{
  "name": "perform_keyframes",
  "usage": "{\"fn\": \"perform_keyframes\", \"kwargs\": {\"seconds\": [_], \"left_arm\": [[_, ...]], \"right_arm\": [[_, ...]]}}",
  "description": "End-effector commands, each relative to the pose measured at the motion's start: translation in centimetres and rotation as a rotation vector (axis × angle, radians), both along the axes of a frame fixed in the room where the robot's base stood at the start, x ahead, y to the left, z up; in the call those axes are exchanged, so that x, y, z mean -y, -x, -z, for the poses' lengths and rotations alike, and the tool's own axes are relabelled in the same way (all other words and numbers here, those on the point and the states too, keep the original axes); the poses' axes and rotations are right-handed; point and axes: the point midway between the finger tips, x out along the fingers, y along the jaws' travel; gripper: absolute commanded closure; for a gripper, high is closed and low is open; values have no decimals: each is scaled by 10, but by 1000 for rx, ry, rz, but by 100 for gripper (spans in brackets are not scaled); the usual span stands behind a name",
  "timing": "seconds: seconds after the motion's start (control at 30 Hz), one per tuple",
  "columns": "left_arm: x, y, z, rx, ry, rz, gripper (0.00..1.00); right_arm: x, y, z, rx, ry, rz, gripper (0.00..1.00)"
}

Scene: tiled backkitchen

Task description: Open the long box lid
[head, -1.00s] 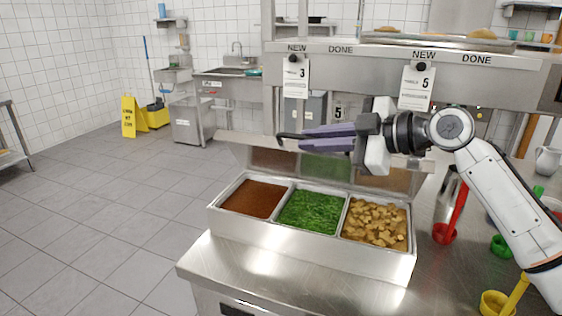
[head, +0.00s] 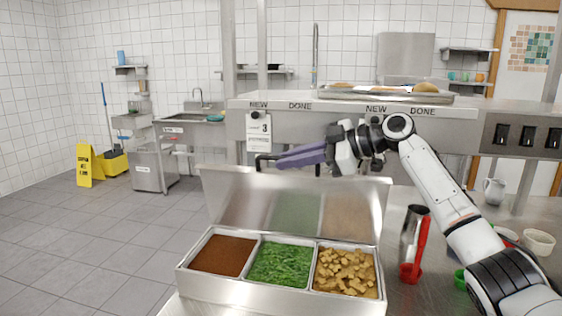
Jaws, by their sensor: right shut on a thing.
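The long metal box (head: 190,286) sits on the counter with three compartments exposed: brown powder at left, chopped green in the middle, tan chunks at right. Its shiny steel lid (head: 235,203) stands raised, nearly upright, along the box's back edge and mirrors the food. My right gripper (head: 292,159) is at the lid's top edge, its purple fingers shut on the dark lid handle (head: 262,163), whose left end sticks out past the fingers. The fingers hide the rest of the handle. My left gripper is out of view.
A steel shelf (head: 235,113) with hanging order cards runs behind the lid, close to my right gripper. A metal container (head: 408,236), a red ladle (head: 421,247) and small bowls (head: 538,241) stand right of the box. Open tiled floor lies at left.

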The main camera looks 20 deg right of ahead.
Motion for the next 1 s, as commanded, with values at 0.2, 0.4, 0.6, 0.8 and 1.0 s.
{"fn": "perform_keyframes", "kwargs": {"seconds": [0.2, 0.4, 0.6, 0.8, 1.0], "left_arm": [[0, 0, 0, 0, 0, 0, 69], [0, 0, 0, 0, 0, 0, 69], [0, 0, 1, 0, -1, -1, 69], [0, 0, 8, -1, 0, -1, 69], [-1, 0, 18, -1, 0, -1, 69]], "right_arm": [[0, 0, 3, -4, 10, -2, 100], [0, 0, 3, -4, 9, -2, 83], [0, 0, 2, -3, 5, -1, 83], [16, 13, -4, 1, 6, 1, 83], [45, 38, -18, 0, 7, 1, 83]]}}
